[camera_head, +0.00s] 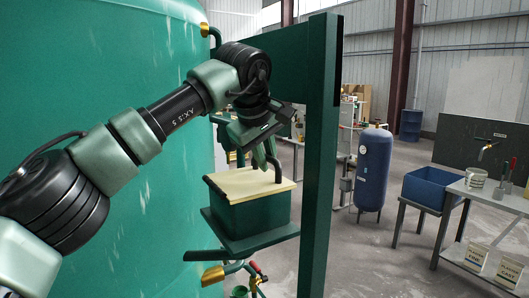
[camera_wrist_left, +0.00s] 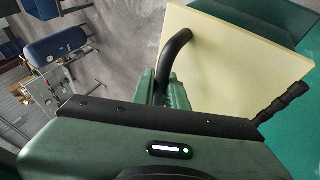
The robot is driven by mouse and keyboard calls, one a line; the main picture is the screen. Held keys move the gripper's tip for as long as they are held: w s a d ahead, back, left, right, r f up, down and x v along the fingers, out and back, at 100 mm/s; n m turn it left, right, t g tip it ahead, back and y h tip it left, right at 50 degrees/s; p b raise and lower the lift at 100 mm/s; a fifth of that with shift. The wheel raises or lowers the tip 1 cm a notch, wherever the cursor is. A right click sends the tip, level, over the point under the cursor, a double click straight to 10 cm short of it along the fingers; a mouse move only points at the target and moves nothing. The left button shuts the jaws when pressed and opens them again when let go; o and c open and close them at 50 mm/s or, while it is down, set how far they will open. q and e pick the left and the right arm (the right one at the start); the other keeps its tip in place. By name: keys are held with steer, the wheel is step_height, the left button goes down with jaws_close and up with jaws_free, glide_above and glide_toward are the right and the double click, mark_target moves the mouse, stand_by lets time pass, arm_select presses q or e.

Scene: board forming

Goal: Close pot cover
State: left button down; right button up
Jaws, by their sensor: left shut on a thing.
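The pot cover (camera_head: 228,187) is a flat cream board with a curved black handle (camera_head: 277,170). It lies over the top of a green square pot (camera_head: 252,215) in the middle of the head view. I cannot tell whether it sits fully flush on the rim. My left gripper (camera_head: 266,158) comes down from above and is shut on the black handle. In the left wrist view the cover (camera_wrist_left: 235,62) fills the upper right, and the handle (camera_wrist_left: 178,44) rises beside my green fingers (camera_wrist_left: 165,88). The pot's inside is hidden. My right gripper is not in view.
The pot stands on a green shelf (camera_head: 250,244) by a tall green post (camera_head: 320,150). A large green tank (camera_head: 110,60) fills the left. Pipes and a valve (camera_head: 256,268) hang below. A blue tank (camera_head: 372,170) and blue basin (camera_head: 432,188) stand right across open floor.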

mark_target(260, 182)
arm_select(q)
steer(key=c, duration=1.6)
jaws_free()
steer(key=shift+r, duration=0.1)
steer(key=shift+s+a+r+b, duration=0.1)
steer(key=shift+s+r+b, duration=0.15)
steer(key=shift+r+b, duration=0.15)
steer(key=b+v, duration=0.1)
steer(key=v, duration=0.5)
steer(key=shift+s+r, duration=0.25)
steer(key=shift+r, duration=0.05)
steer(key=shift+a+f, duration=0.1)
